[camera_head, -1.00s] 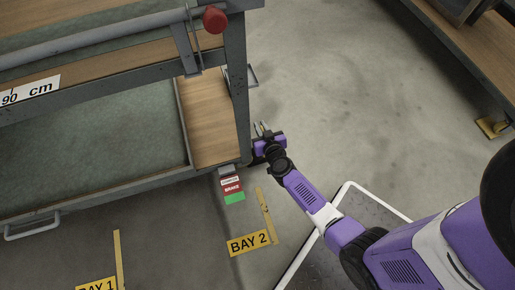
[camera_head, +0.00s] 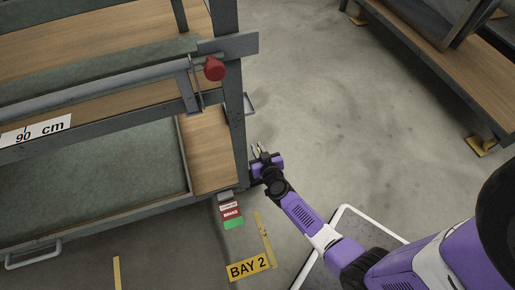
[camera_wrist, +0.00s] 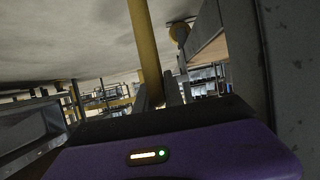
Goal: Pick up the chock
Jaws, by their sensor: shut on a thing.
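My gripper (camera_head: 259,151) is low beside the foot of the rack's near right corner post, just above the floor. In the wrist view its fingers (camera_wrist: 158,98) are close together around the lower end of a yellow bar (camera_wrist: 145,45), which looks like part of the chock. The bar runs up out of the picture, slightly tilted. The rest of the chock is not clear, and in the head view I cannot make it out at the fingers.
The rack (camera_head: 239,120) with shelves stands close at left, a red knob (camera_head: 214,68) on it. Another rack (camera_head: 470,80) at right has yellow blocks (camera_head: 481,146) at its feet. The floor between is clear. A BAY 2 label (camera_head: 248,267) lies on the floor.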

